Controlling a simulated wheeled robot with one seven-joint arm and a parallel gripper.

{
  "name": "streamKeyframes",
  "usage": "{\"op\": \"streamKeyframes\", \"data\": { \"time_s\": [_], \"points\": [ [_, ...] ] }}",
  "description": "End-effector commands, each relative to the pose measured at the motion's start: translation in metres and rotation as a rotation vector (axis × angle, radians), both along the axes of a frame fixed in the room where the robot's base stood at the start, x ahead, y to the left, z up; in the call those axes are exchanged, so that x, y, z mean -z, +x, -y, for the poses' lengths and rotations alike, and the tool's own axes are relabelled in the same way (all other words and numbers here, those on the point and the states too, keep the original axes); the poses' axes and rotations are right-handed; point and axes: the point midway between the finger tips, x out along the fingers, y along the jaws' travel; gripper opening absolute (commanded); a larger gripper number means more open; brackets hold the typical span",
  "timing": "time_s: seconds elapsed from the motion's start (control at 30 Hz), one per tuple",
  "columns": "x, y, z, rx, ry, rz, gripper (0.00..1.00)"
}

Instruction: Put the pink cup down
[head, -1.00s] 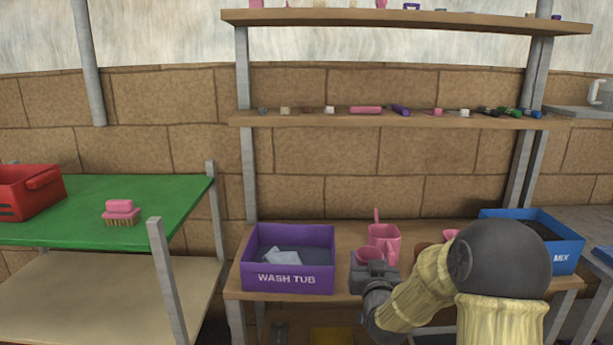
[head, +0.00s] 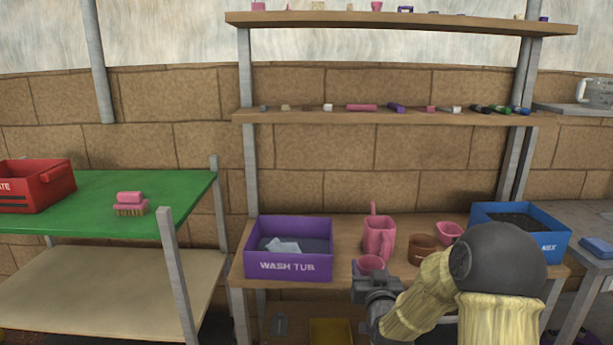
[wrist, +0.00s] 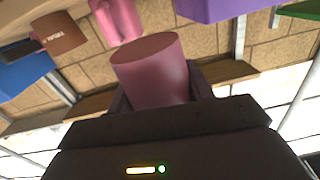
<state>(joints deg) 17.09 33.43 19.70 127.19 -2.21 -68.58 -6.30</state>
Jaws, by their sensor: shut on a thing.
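The pink cup (head: 369,263) is in my gripper (head: 372,276), seen in the head view near the front edge of the wooden table (head: 345,270). In the wrist view the cup (wrist: 150,72) stands between the two dark fingers (wrist: 158,98), which are shut on it. That view looks upside down. The gripper hides the cup's lower part in the head view. I cannot tell whether the cup touches the table.
A pink jug (head: 379,240), a brown pot (head: 422,250) and another pink cup (head: 449,232) stand behind. The purple wash tub (head: 289,267) is left, a blue box (head: 560,246) right. Some bare tabletop shows between tub and jug.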

Motion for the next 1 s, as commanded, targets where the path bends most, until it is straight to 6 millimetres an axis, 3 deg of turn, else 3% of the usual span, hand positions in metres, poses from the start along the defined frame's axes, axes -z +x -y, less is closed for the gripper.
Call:
{"op": "streamKeyframes", "data": {
  "time_s": [0.27, 0.47, 0.7, 1.0],
  "points": [
    [0.037, -0.004, 0.003, -0.040, 0.003, -0.004, 0.26],
    [0.081, -0.015, 0.006, -0.093, 0.005, -0.007, 0.26],
    [0.143, -0.042, 0.004, -0.183, 0.005, -0.007, 0.26],
    [0.191, -0.081, 0.003, -0.250, 0.005, -0.003, 0.26]
  ]
}}
